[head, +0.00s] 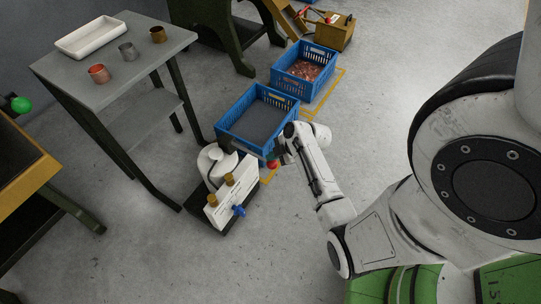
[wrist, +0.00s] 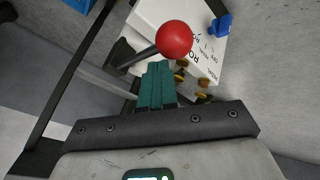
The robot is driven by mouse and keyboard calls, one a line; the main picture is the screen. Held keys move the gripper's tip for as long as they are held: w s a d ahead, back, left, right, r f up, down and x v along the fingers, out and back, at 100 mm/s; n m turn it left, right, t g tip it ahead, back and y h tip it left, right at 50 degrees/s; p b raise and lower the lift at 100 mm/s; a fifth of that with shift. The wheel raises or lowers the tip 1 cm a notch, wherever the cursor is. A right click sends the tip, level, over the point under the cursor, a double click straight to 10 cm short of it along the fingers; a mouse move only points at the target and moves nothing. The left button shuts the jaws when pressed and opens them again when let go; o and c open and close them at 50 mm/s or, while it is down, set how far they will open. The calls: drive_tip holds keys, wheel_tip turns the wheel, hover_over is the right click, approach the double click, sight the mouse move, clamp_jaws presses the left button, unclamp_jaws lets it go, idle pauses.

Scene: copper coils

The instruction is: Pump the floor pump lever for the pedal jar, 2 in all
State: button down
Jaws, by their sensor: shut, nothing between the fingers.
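The pump lever ends in a red ball knob (head: 272,164), which sits low at the right end of the floor unit. In the wrist view the red knob (wrist: 174,39) tops a dark rod and appears just past my fingertips. I cannot tell whether they touch. The floor unit has a white panel (head: 231,190) with brass knobs and a blue valve (head: 239,210). A rounded white jar (head: 214,165) stands behind the panel. My gripper (head: 281,158) is beside the knob; its green fingers (wrist: 158,66) are shut and empty.
A blue crate (head: 227,117) with a dark inside stands behind the unit, and another blue crate (head: 284,79) of copper pieces lies beyond. A grey table (head: 125,70) with a white tray (head: 92,37) and cups stands left. The floor in front is clear.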

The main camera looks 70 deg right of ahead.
sight(274, 162)
drive_tip(key=shift+s+a+f+b, duration=0.1)
drive_tip(key=shift+s+f+b, duration=0.1)
drive_tip(key=shift+f+b, duration=0.5)
drive_tip(key=shift+s+a+f+b, duration=0.15)
drive_tip(key=shift+f+b, duration=0.35)
drive_tip(key=shift+f, duration=0.4)
idle(1.1)
drive_tip(key=shift+d+r, duration=0.1)
drive_tip(key=shift+r, duration=0.05)
idle(0.4)
drive_tip(key=shift+w+d+r+p, duration=0.1)
drive_tip(key=shift+w+r+p, duration=0.1)
drive_tip(key=shift+r+p, duration=0.9)
drive_tip(key=shift+w+r+p, duration=0.25)
drive_tip(key=shift+r+p, duration=0.5)
drive_tip(key=shift+r, duration=0.5)
drive_tip(key=shift+w+d+r+p, duration=0.1)
drive_tip(key=shift+w+r+p, duration=0.1)
drive_tip(key=shift+r+p, duration=0.9)
drive_tip(key=shift+r, duration=0.1)
drive_tip(key=shift+w+d+r+p, duration=0.1)
drive_tip(key=shift+w+r+p, duration=0.1)
drive_tip(key=shift+r+p, duration=0.85)
drive_tip(key=shift+w+r+p, duration=0.15)
drive_tip(key=shift+r+p, duration=0.5)
drive_tip(key=shift+r, duration=0.75)
